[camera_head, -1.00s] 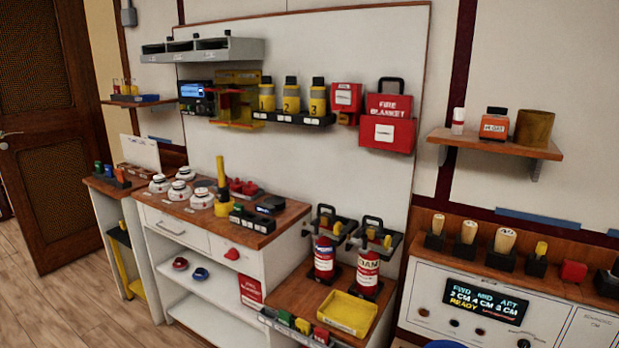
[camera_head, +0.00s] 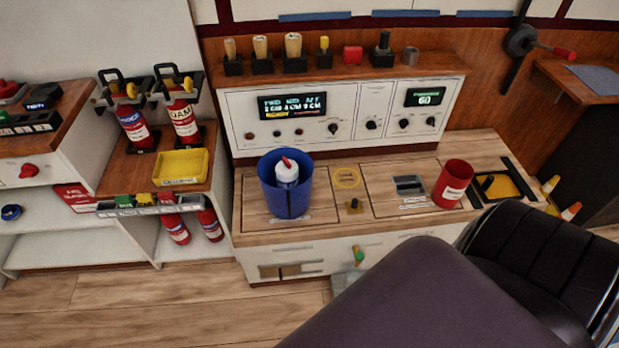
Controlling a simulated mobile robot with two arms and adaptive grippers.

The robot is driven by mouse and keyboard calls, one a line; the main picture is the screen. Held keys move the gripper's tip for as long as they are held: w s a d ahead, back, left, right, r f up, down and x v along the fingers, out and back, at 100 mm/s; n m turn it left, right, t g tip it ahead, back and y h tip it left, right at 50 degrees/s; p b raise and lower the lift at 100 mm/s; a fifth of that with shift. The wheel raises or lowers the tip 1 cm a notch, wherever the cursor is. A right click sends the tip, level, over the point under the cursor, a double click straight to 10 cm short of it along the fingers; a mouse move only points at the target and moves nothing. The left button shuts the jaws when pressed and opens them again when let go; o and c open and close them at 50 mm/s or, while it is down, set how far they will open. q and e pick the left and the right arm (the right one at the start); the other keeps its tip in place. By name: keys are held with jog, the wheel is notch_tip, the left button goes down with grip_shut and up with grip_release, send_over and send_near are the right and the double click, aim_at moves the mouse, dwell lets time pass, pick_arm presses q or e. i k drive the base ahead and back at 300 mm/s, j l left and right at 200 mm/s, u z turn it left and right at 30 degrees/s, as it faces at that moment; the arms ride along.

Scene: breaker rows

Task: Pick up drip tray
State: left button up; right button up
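A shallow yellow tray (camera_head: 181,167), which looks like the drip tray, sits on the low wooden-topped cabinet (camera_head: 135,180) at left. It has a raised rim and a small pale label on its front edge, too small to read. It stands near the cabinet's front, just in front of two red fire extinguishers, and appears empty. Neither of my grippers is in view.
Two extinguishers (camera_head: 184,120) stand in brackets behind the tray. A blue bin (camera_head: 286,190) holding a white bottle and a red cup (camera_head: 453,184) stand on the counter. Dark padded shapes (camera_head: 545,265) fill the lower right. Floor at lower left is clear.

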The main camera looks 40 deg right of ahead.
aim_at(496, 187)
jog(key=z, duration=2.55)
jog(key=l+z, duration=0.1)
jog(key=i+l, duration=0.05)
jog(key=l, duration=0.05)
